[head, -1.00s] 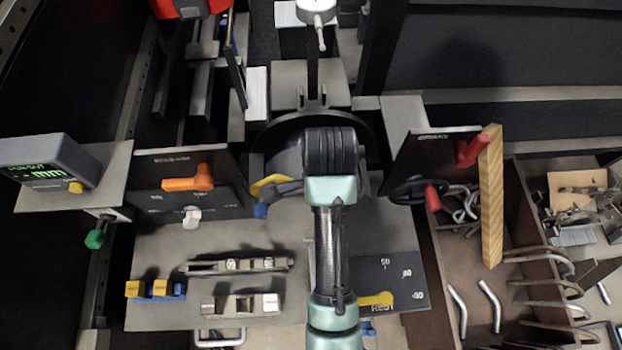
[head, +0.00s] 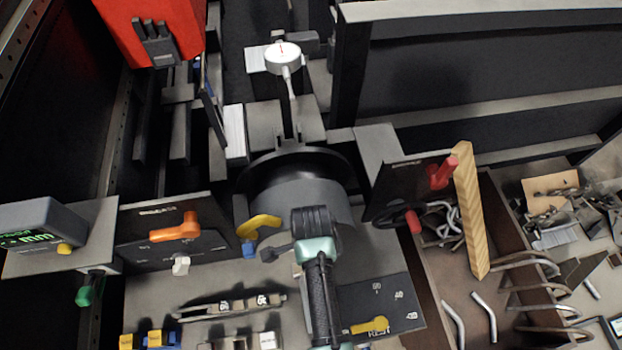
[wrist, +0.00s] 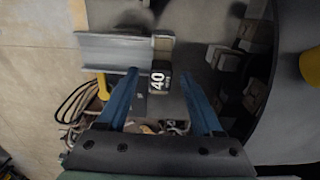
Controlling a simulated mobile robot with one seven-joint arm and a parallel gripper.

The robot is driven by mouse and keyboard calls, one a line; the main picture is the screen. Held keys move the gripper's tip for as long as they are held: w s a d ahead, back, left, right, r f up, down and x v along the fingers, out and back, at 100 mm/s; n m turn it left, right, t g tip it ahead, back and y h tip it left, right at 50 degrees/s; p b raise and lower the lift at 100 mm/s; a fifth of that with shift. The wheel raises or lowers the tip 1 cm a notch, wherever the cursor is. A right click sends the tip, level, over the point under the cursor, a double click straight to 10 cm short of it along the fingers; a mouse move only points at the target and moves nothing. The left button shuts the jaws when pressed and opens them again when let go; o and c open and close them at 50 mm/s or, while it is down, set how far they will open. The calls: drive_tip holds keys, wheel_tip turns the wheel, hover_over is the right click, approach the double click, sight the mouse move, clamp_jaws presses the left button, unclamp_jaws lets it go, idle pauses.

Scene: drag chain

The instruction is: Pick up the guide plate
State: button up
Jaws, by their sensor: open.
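A pale grey plate with a folded edge (wrist: 112,50) lies at upper left in the wrist view; it seems to be the guide plate, though I cannot be sure. Beside it, a dark block marked 40 (wrist: 160,80) shows between my fingers. My gripper (wrist: 159,73) is open, its two blue fingers spread with nothing held between them. The fingertips point toward the plate's right end and the block; whether they touch either is unclear.
A dark round drum (head: 300,195) stands behind my arm. A yellow lever (head: 370,325) sits on a dark numbered panel to the right. A slotted rail (head: 230,305) lies to the left. A bin of bent metal rods (head: 455,290) and a wooden strip (head: 470,210) are farther right.

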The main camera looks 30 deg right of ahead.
drive_tip(key=shift+f, duration=0.95)
clamp_jaws()
